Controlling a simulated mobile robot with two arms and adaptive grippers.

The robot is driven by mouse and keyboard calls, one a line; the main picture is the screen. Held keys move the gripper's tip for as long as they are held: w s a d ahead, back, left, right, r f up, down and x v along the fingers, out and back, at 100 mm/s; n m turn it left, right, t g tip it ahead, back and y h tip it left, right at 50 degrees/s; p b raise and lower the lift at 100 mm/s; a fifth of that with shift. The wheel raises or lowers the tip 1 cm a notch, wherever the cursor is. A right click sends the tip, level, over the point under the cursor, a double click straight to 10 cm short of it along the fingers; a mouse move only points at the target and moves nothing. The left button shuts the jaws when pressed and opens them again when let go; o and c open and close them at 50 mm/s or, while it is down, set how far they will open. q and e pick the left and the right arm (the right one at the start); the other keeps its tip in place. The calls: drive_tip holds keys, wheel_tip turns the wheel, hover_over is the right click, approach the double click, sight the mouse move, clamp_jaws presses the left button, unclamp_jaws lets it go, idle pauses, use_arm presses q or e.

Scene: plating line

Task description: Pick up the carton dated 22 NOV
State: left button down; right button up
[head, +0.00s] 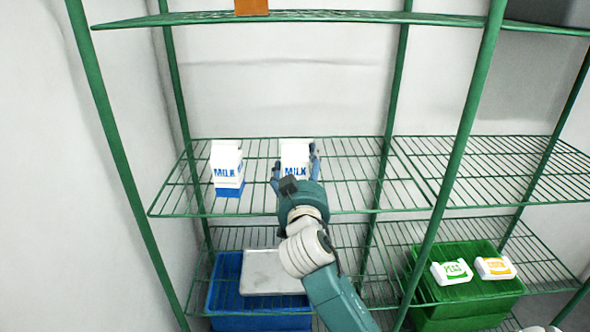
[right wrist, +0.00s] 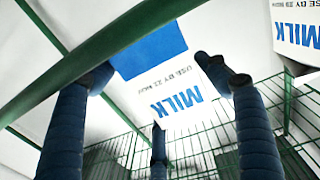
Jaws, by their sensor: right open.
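A white milk carton (head: 295,152) with blue MILK lettering stands on the middle wire shelf. In the right wrist view the same carton (right wrist: 165,80) appears upside down; its print looks like "USE BY 22", with the month blurred. My right gripper (head: 294,162) is open at this carton, with fingers on both sides of it; the fingers (right wrist: 152,68) also show in the wrist view, and I cannot tell if they touch it. A second milk carton (head: 226,160) stands to the left; its print (right wrist: 298,30) looks like "USE BY 23". My left gripper is out of view.
The green wire rack (head: 463,130) has posts in front and an upper shelf (head: 330,16) above the cartons. Below are a blue crate (head: 225,285), a grey tray (head: 270,272) and a green crate (head: 455,312) with two small packs. The middle shelf's right side is free.

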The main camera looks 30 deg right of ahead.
drive_tip(key=c, duration=1.3)
drive_tip(key=shift+r, duration=0.1)
drive_tip(key=shift+r, duration=0.1)
